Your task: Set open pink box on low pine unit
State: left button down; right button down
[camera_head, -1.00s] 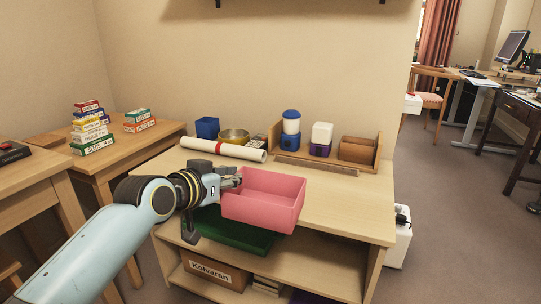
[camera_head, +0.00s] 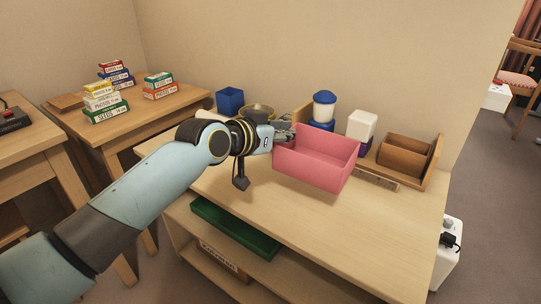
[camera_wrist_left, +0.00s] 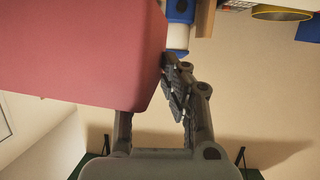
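The open pink box (camera_head: 312,166) is upright in the head view, over the top of the low pine unit (camera_head: 260,205). It seems to hang slightly above the surface; contact underneath cannot be seen. My left gripper (camera_head: 284,133) is at the box's back left corner and is shut on its wall. In the left wrist view, the pink box (camera_wrist_left: 75,50) fills the upper left and hides part of one finger of the left gripper (camera_wrist_left: 160,95). My right gripper is not in view.
Along the unit's back stand a blue cup (camera_head: 230,100), a bowl (camera_head: 258,111), a blue-lidded jar (camera_head: 324,106), a white container (camera_head: 361,126) and a wooden organizer (camera_head: 404,158). A green tray (camera_head: 235,230) sits on the shelf below. The unit's front right top is clear.

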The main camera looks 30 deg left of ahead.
pick_arm(q)
jog(key=a+f+b, duration=0.2)
jog(key=a+f, duration=0.2)
jog(key=a+f+b, duration=0.3)
jog(key=a+f, duration=0.2)
jog(key=shift+s+a+f, duration=0.1)
jog(key=shift+f, duration=0.15)
jog(key=shift+f+b, duration=0.1)
jog(key=shift+b, duration=0.2)
jog(key=c, duration=1.5)
grip_release()
